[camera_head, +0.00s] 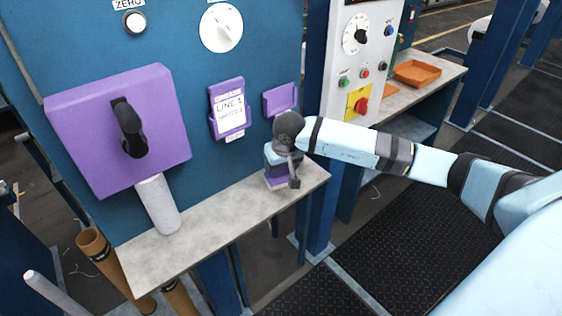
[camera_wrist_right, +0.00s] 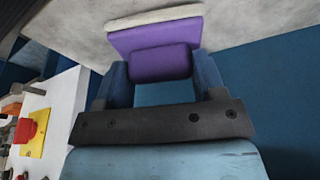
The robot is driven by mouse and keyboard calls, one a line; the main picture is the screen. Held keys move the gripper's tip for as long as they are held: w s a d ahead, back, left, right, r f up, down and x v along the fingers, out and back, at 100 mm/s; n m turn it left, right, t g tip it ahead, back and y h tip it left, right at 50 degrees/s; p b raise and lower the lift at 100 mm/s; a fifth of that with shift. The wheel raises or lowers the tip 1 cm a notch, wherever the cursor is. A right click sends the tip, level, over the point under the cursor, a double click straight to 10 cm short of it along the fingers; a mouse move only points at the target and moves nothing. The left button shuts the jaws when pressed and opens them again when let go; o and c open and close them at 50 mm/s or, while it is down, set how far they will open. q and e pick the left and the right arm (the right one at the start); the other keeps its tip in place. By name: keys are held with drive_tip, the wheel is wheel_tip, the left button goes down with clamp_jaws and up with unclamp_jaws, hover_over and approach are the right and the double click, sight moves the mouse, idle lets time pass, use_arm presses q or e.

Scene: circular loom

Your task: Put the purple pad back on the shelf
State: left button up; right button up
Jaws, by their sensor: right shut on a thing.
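The purple pad (camera_head: 276,182) is at the right end of the grey shelf (camera_head: 215,217), under my right gripper (camera_head: 283,160). In the right wrist view the pad (camera_wrist_right: 155,42) shows a wide purple block with a raised grip part and a pale strip along its far edge. The two blue fingers of my right gripper (camera_wrist_right: 161,75) are shut on the grip part, one on each side. The pad's pale side faces the grey shelf surface and is very close to it; I cannot tell whether it touches. My left gripper is not in view.
A purple box with a black handle (camera_head: 120,130) is on the blue panel, with a white cylinder (camera_head: 158,203) below it. A purple-framed sign (camera_head: 228,108) and a small purple plate (camera_head: 280,98) are above the shelf. An orange tray (camera_head: 417,73) is on another ledge. The shelf's middle is clear.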

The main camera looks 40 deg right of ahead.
drive_tip(key=shift+f, duration=0.25)
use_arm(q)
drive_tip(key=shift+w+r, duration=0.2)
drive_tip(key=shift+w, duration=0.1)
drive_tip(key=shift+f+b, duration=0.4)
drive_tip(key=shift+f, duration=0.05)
use_arm(e)
drive_tip(key=shift+f, duration=0.4)
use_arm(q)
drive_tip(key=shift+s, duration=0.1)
use_arm(e)
drive_tip(key=o, duration=1.1)
use_arm(q)
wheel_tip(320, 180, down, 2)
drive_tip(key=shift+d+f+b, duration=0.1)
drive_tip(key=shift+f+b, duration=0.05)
drive_tip(key=shift+b, duration=1.1)
use_arm(e)
drive_tip(key=v, duration=1.4)
drive_tip(key=shift+w, duration=0.1)
